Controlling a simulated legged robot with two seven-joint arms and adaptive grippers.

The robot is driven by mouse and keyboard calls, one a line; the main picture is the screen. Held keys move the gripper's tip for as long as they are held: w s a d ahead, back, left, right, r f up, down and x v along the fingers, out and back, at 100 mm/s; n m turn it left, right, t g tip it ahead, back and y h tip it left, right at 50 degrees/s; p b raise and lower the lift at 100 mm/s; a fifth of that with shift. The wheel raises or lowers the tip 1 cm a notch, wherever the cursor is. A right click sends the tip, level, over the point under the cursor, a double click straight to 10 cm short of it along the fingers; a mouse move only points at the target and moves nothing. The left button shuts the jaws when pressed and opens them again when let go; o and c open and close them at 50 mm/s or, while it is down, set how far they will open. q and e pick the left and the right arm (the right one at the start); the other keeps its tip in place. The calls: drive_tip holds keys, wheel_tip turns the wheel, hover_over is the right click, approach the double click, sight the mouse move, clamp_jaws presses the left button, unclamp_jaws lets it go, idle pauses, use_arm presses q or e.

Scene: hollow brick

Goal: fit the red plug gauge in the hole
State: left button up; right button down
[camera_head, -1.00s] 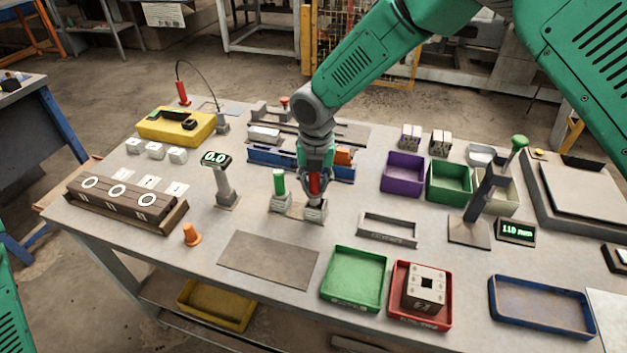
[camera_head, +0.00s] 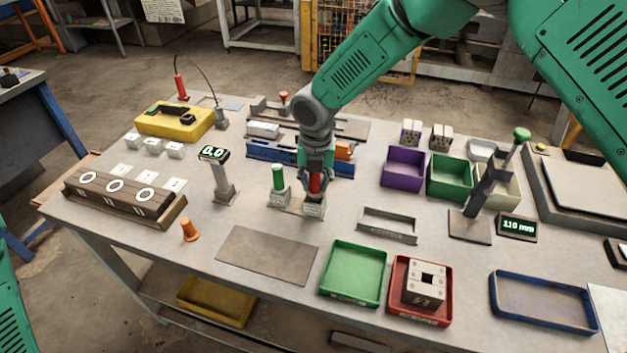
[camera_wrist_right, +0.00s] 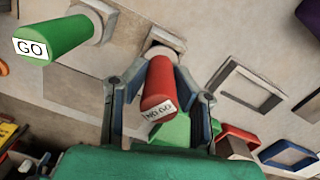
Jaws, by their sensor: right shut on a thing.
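The red plug gauge (camera_head: 315,184) stands upright at its small grey holder (camera_head: 314,208); I cannot tell whether its lower end is still seated there. My right gripper (camera_head: 316,190) is shut on it from above. In the right wrist view the red gauge (camera_wrist_right: 160,82), marked NO-GO, sits between the fingers of the right gripper (camera_wrist_right: 158,98). A green plug gauge (camera_head: 278,178) marked GO stands in the neighbouring holder. The hollow brick (camera_head: 425,287), with a dark square hole on top, sits in a red tray (camera_head: 447,313). My left gripper is out of view.
A green tray (camera_head: 352,299) lies left of the red tray, and a blue tray (camera_head: 541,324) right of it. A grey bracket (camera_head: 387,228) lies between the holders and trays. A display post (camera_head: 222,180) and orange cone (camera_head: 190,230) stand left. A flat plate (camera_head: 267,256) lies in front.

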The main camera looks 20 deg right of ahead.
drive_tip(key=shift+f, duration=0.2)
drive_tip(key=shift+a+f, duration=0.15)
drive_tip(key=shift+f, duration=0.25)
drive_tip(key=c, duration=1.2)
unclamp_jaws()
drive_tip(key=shift+r, duration=0.1)
drive_tip(key=r, duration=1)
drive_tip(key=shift+s+r, duration=0.2)
drive_tip(key=shift+s, duration=0.15)
drive_tip(key=shift+r, duration=0.6)
